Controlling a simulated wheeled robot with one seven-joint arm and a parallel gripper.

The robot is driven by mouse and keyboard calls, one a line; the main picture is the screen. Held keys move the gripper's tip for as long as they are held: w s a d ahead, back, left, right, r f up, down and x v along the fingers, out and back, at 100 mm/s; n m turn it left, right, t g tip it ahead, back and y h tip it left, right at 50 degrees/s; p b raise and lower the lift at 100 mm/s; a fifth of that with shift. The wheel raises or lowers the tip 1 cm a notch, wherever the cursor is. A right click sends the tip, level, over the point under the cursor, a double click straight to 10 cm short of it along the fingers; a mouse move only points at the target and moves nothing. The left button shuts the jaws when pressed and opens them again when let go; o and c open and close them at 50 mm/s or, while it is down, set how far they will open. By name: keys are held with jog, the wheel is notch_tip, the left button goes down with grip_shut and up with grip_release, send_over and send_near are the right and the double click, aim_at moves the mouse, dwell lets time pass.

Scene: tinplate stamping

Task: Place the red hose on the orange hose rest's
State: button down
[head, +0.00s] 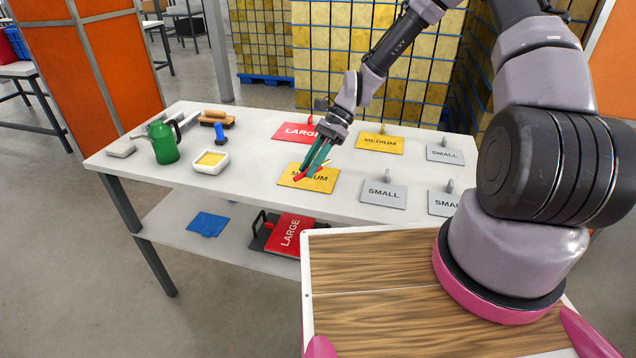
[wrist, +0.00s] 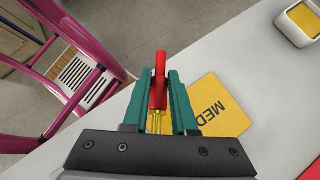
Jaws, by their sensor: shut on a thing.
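My gripper (head: 313,166) has green fingers and is shut on a red piece with a yellow part behind it, which I take to be the red hose (wrist: 160,82). It also shows as a small red tip in the head view (head: 299,177). In the wrist view the fingers (wrist: 159,76) flank it on both sides. In the head view the gripper is over the front yellow MEDIUM plate (head: 323,186); whether the held piece touches the plate is unclear. I cannot clearly make out an orange hose rest.
The white table (head: 250,190) holds a red LARGE plate (head: 291,131), another MEDIUM plate (head: 379,143) and several grey SMALL plates (head: 384,195), with upright handles. A green can (head: 164,143), white dish (head: 210,168) and blue item (head: 220,133) stand left. The table's front left is clear.

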jog(key=shift+f, duration=3.15)
jog(key=shift+f, duration=0.1)
jog(key=shift+f, duration=0.1)
jog(key=c, duration=0.7)
grip_release()
